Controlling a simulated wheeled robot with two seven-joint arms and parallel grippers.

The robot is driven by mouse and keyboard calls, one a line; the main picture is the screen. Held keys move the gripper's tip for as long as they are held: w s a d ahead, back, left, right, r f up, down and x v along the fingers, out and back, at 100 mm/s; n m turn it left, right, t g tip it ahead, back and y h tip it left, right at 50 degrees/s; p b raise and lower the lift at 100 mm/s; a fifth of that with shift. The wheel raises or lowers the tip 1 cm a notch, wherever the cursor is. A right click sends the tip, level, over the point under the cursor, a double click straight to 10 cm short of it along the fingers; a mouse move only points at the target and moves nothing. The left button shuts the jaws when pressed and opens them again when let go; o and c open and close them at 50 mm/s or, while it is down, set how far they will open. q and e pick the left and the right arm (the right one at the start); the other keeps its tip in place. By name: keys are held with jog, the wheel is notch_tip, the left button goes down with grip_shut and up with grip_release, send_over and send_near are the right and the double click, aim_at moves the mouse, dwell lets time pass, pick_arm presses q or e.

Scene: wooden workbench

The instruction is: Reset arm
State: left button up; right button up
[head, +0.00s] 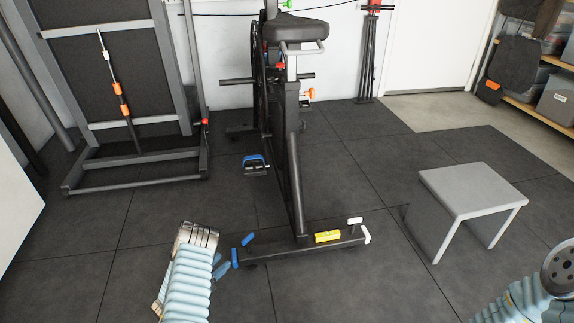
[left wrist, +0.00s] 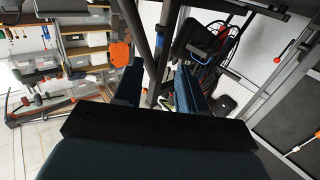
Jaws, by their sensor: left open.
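My left gripper (head: 242,248) is low in the middle of the head view, at the end of my pale blue ribbed arm. Its blue fingers are spread beside the left end of the exercise bike's foot bar (head: 290,247). In the left wrist view the gripper (left wrist: 157,85) has its two blue fingers apart, and I see nothing held between them. Part of my right arm (head: 510,300) shows at the bottom right of the head view; its gripper is out of view.
The exercise bike (head: 293,150) stands upright just ahead. A grey low table (head: 470,188) stands right of it. A dark panel in a grey frame (head: 105,75) leans at the left. Shelves with bins (head: 556,100) line the right wall. Dark floor between them is clear.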

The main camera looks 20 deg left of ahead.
pick_arm(q)
jog(key=s+d+r+n+g+y+p, duration=0.1)
jog(key=d+r+n+g+y+p, duration=0.2)
jog(key=d, duration=0.4)
jog(key=s+d+r+n+g+y+p, duration=0.1)
jog(key=d+n+g+y+p, duration=0.15)
jog(key=d+g+p, duration=0.35)
jog(key=s+d+r+g+h+p, duration=0.1)
jog(key=s+d+r+g+h, duration=0.1)
jog(key=s+d, duration=0.5)
jog(key=s+d+r+g+h+p, duration=0.2)
jog(key=s+d+r+g, duration=0.3)
jog(key=s+d, duration=0.3)
jog(key=d+r, duration=0.1)
jog(key=d, duration=0.1)
jog(key=shift+s+d, duration=0.2)
jog(key=shift+d, duration=0.15)
